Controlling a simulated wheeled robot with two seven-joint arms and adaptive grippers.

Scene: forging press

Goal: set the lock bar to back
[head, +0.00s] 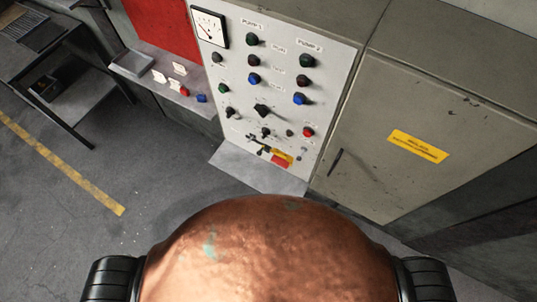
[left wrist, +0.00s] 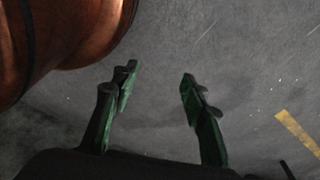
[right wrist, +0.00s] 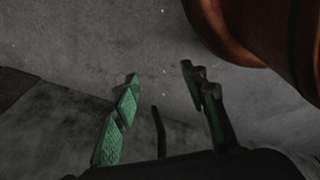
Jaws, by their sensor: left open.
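A control panel (head: 279,75) stands ahead in the head view. Low on it is a small red-and-yellow piece (head: 281,158) with dark metal parts beside it. It is too small to tell whether this is the lock bar or how it is set. My left gripper (left wrist: 160,80) shows in the left wrist view, fingers apart and empty over the grey floor. My right gripper (right wrist: 160,78) shows in the right wrist view, fingers also apart with nothing between them. Neither gripper shows in the head view, and both are away from the panel.
The panel carries several coloured buttons, dark knobs and a gauge (head: 209,27). Right of it is a grey cabinet (head: 400,120) with a yellow label (head: 418,146). A ledge with small buttons (head: 160,85) is on the left, beside a dark table (head: 60,60). The floor (head: 60,220) is clear.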

